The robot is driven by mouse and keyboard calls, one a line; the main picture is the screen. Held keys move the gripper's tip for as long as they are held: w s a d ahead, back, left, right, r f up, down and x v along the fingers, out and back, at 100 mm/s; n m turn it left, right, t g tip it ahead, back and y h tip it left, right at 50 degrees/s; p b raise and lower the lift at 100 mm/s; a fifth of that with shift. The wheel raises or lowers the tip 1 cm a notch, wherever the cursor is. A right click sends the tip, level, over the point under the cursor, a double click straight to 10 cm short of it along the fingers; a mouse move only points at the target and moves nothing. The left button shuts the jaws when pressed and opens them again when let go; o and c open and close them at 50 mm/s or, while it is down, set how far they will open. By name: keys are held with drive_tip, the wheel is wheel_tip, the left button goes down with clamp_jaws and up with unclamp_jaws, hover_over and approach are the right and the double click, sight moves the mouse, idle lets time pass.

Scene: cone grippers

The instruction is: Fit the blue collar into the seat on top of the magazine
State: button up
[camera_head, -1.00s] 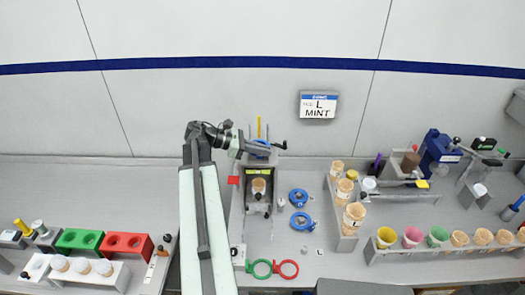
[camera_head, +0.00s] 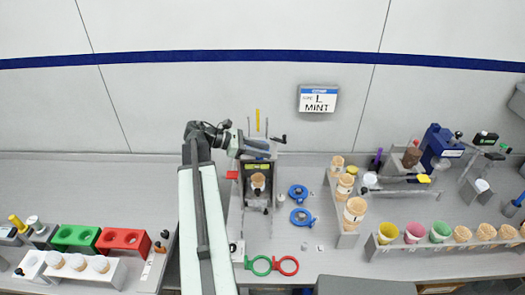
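The magazine (camera_head: 246,190) is a tall grey stand left of the middle, with a cone (camera_head: 258,182) in its open front. My gripper (camera_head: 262,147) is at the magazine's top, reaching in from the left. A bit of blue, which appears to be the blue collar (camera_head: 257,149), shows at my gripper, over the top of the magazine. The fingers and the seat are largely hidden, so I cannot tell whether the collar is gripped or seated. Two more blue rings, an upper one (camera_head: 298,192) and a lower one (camera_head: 301,217), lie on the table right of the magazine.
A green ring (camera_head: 261,266) and a red ring (camera_head: 286,265) lie in front of the magazine. A yellow rod (camera_head: 257,120) stands behind its top. A rack (camera_head: 352,226) with cones stands to the right. Green (camera_head: 76,238) and red (camera_head: 123,241) blocks stand at the left.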

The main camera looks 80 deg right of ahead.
drive_tip(key=p+v, duration=0.2)
drive_tip(key=v, duration=0.4)
drive_tip(key=shift+w+r+p, duration=0.3)
drive_tip(key=shift+p, duration=0.1)
drive_tip(key=shift+w+a, duration=0.25)
drive_tip(key=shift+w, duration=0.2)
